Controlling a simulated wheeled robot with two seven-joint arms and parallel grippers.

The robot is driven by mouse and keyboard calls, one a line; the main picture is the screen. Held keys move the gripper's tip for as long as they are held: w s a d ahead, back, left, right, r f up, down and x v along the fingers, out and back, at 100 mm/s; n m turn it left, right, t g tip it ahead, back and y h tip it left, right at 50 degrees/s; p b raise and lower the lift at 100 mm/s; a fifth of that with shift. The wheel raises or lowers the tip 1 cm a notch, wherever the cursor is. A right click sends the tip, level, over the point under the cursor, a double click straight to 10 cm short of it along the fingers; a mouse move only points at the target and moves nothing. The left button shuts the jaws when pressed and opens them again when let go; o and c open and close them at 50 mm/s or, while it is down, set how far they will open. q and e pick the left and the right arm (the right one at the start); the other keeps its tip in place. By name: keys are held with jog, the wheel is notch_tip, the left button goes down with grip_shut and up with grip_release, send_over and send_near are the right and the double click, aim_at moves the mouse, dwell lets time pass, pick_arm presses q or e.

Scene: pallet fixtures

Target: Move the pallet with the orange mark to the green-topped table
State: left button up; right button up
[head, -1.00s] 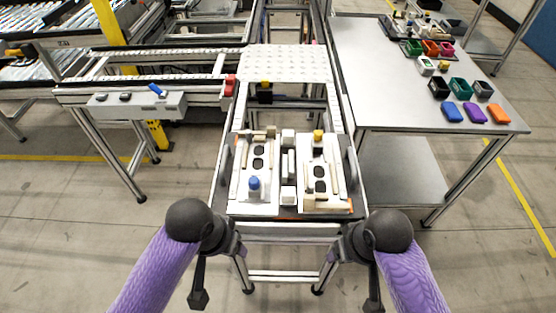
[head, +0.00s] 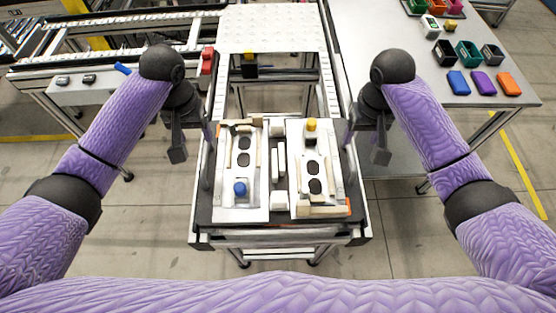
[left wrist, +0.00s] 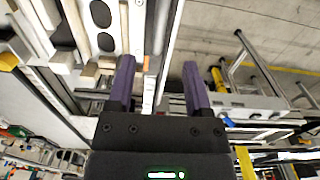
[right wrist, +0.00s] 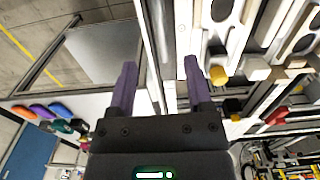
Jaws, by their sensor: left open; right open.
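The dark pallet (head: 279,217) lies on the metal stand in the middle of the head view. It carries two white fixture plates, one with a blue knob (head: 240,189) and one with a yellow knob (head: 311,125). A small orange mark (head: 348,205) shows at its near right corner. My left gripper (head: 195,147) is open at the pallet's left side; my right gripper (head: 365,147) is open at its right side. In the wrist views, the left fingers (left wrist: 158,66) and right fingers (right wrist: 160,65) are apart, near the pallet's side edges. I see no green-topped table.
A white dotted plate (head: 272,28) spans the frame behind the pallet. A grey table (head: 385,70) with colored bins stands at the right. A conveyor with a control box (head: 90,90) is at the left. Floor is clear beside the stand.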

aim_at(204, 156)
pick_arm(q)
notch_tip(204, 156, down, 10)
jog(key=shift+r, duration=0.25)
pick_arm(e)
notch_tip(204, 156, down, 9)
jog(key=shift+f, duration=0.2)
pick_arm(q)
grip_shut()
pick_arm(e)
grip_shut()
dwell(0.6)
